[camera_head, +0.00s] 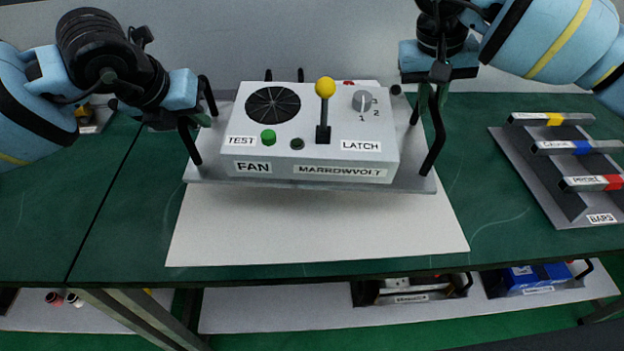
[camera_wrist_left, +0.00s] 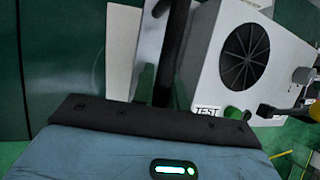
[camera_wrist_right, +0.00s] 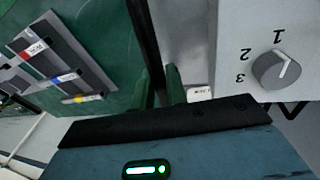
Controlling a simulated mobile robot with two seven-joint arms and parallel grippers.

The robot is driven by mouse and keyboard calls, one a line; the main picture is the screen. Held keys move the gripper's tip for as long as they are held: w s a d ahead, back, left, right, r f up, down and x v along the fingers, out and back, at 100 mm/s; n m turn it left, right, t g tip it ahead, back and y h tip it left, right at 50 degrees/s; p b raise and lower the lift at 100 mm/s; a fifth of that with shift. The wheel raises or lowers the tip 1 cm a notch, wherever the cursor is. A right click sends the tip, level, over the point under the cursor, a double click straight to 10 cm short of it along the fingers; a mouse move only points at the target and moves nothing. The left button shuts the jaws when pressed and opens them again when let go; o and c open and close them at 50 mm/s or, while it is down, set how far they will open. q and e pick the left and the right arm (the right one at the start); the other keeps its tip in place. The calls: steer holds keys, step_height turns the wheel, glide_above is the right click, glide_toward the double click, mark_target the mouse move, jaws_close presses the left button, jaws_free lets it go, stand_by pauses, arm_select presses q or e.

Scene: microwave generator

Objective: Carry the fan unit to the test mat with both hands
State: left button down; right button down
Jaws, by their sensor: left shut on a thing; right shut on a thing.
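The fan unit (camera_head: 310,150) is a pale grey box on a grey base with a black handle at each end. Its top carries a round black fan grille (camera_head: 273,105), a yellow-knobbed lever (camera_head: 325,90), a green TEST button (camera_head: 268,137) and a dial (camera_head: 362,101). My left gripper (camera_head: 197,118) is shut on the left handle, also seen in the left wrist view (camera_wrist_left: 163,85). My right gripper (camera_head: 430,92) is shut on the right handle. The unit is level over the back part of a plain white mat (camera_head: 320,235); I cannot tell whether it touches.
A grey rack (camera_head: 545,185) labelled BARS, with coloured-band bars, stands on the green table (camera_head: 90,245) at the right. A lower shelf (camera_head: 280,310) holds a blue box (camera_head: 535,278) and other labelled gear. The mat's front part and the table's left side are clear.

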mark_target(433, 180)
arm_select(q)
steer(key=shift+a+r, duration=0.1)
arm_select(e)
steer(key=shift+d+r, duration=0.1)
